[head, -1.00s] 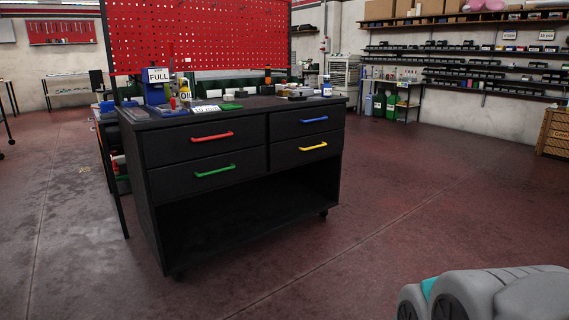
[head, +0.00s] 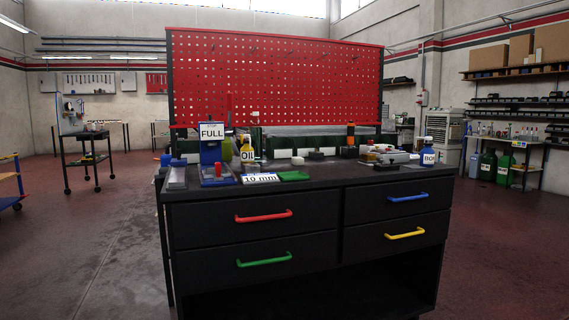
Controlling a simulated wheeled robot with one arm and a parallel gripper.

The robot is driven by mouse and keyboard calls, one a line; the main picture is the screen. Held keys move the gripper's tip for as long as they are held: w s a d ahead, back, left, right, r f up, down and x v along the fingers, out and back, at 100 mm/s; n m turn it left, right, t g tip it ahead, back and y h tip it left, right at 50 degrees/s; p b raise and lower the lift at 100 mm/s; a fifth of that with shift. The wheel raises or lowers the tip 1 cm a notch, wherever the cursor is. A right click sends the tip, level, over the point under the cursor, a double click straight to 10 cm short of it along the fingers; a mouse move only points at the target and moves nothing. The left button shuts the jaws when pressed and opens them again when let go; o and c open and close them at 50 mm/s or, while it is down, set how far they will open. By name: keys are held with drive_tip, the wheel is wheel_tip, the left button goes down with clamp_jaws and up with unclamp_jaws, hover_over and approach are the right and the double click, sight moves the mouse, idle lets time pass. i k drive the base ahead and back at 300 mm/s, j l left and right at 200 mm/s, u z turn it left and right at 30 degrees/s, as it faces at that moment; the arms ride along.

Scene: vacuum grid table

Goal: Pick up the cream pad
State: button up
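No pad is clearly recognisable at this distance. A small whitish block (head: 297,161) lies on the black workbench (head: 330,177), towards the back and left of the middle. It may be the cream pad, but it is too small to tell. A dark grey block (head: 316,156) sits just right of it. My gripper is not in view.
On the bench stand a blue holder labelled FULL (head: 211,152), a yellow OIL bottle (head: 247,150), a "10 mm" label (head: 260,179), a green pad (head: 293,176) and a blue-capped bottle (head: 428,152). A red pegboard (head: 275,80) rises behind.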

sight(296, 161)
drive_tip(key=i+j, duration=0.3)
drive_tip(key=i+j+z, duration=0.6)
drive_tip(key=j+z, duration=0.3)
drive_tip(key=l, duration=0.1)
